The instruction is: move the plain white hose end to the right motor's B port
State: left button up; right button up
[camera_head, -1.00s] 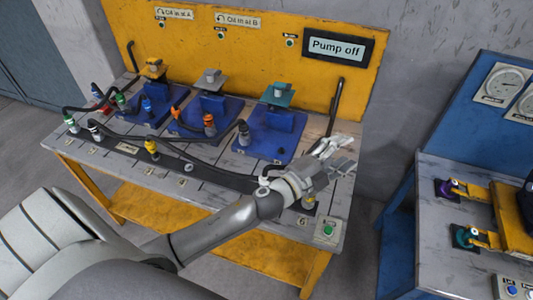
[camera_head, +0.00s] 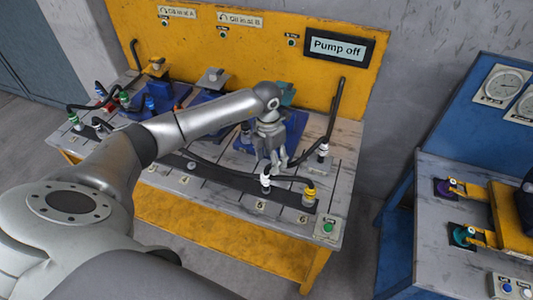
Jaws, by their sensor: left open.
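My left gripper (camera_head: 277,165) points down in front of the right motor, fingers apart, with nothing seen between them. The right motor has a teal top (camera_head: 287,93) and a blue base (camera_head: 292,143); my arm and gripper hide much of it, and I cannot make out its B port. A white-collared hose end (camera_head: 265,182) stands upright at the black strip near label 5, just below the fingertips. Another white-banded end (camera_head: 323,150) stands on the bench to the right of the gripper. I cannot tell which is the plain white one. My right gripper is not in view.
A yellow-banded end (camera_head: 309,194) stands near label 6, beside a green button box (camera_head: 327,228). The yellow back panel has a "Pump off" display (camera_head: 338,47). My left arm covers the bench's middle. A second bench (camera_head: 440,255) stands to the right.

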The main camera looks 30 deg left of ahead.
aim_at(266, 173)
pick_arm(q)
jog(key=shift+a+r+y, duration=0.2)
jog(key=shift+a+y, duration=0.2)
jog(key=shift+a, duration=0.55)
notch_tip(266, 173, down, 8)
jog(key=b, duration=0.5)
jog(key=shift+d+r, duration=0.1)
jog(key=shift+r, duration=0.1)
jog(key=shift+f+b, duration=0.7)
jog(key=shift+b, duration=0.1)
grip_shut()
jog(key=shift+r, duration=0.1)
jog(key=shift+r, duration=0.1)
